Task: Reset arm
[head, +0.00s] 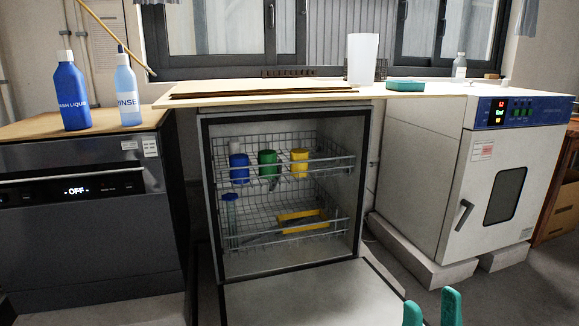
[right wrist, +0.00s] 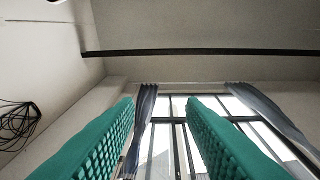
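My right gripper (head: 432,308) shows at the bottom edge of the head view, right of centre, with its two green fingertips pointing up and apart. In the right wrist view the same gripper (right wrist: 160,110) is open, with nothing between its ribbed green fingers; the window and ceiling show behind them. It is in front of the open cabinet's lowered door (head: 300,298) and to its right, touching nothing that I can see. The drying oven (head: 500,175) stands at the right with its door closed. My left gripper is in neither view.
The open cabinet holds two wire racks (head: 285,232) with blue, green (head: 268,162) and yellow containers. A dark machine (head: 90,220) at the left bears two blue bottles (head: 70,92). A wooden counter (head: 300,92) carries a white cup (head: 362,60). Floor (head: 500,300) is clear at the lower right.

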